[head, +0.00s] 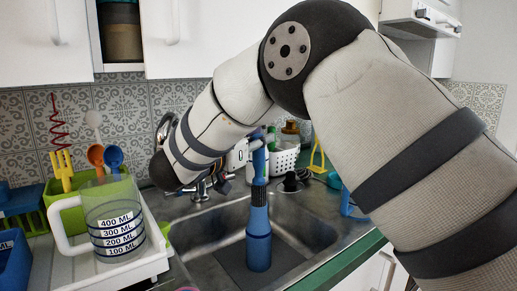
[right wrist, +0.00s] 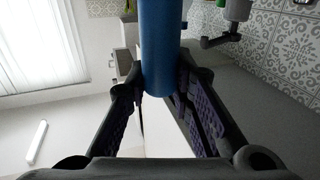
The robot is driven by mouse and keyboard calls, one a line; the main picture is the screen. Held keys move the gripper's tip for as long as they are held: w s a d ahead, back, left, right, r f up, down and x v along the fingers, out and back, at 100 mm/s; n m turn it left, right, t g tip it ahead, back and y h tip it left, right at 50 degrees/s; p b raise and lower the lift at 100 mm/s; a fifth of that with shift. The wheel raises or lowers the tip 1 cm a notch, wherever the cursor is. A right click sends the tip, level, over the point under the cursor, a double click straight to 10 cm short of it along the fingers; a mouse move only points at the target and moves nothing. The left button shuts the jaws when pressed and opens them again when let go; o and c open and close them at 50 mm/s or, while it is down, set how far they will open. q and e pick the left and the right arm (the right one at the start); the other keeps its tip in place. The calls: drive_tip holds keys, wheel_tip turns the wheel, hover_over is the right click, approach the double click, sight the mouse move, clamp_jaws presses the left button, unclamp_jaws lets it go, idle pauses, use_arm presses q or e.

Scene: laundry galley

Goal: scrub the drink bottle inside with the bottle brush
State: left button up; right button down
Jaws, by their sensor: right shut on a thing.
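The blue drink bottle (head: 258,245) stands upright in the sink. The bottle brush (head: 259,165) is upright above it, in line with the bottle. Its dark bristles (head: 259,197) show at the bottle's top; how much of them is inside I cannot tell. My right gripper (head: 257,142) is at the brush's upper handle, partly hidden by my own arm in the head view. In the right wrist view, my right gripper (right wrist: 161,92) is shut on the thick blue brush handle (right wrist: 160,40). My left gripper is in neither view.
A measuring jug (head: 115,225) stands on a white tray (head: 145,268) left of the sink. A green caddy (head: 68,210) with utensils is behind it. A white basket (head: 285,158) stands behind the sink, near the tap (head: 200,192). The right part of the basin (head: 305,230) is clear.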

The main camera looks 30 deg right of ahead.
drive_tip(key=shift+r, duration=2.05)
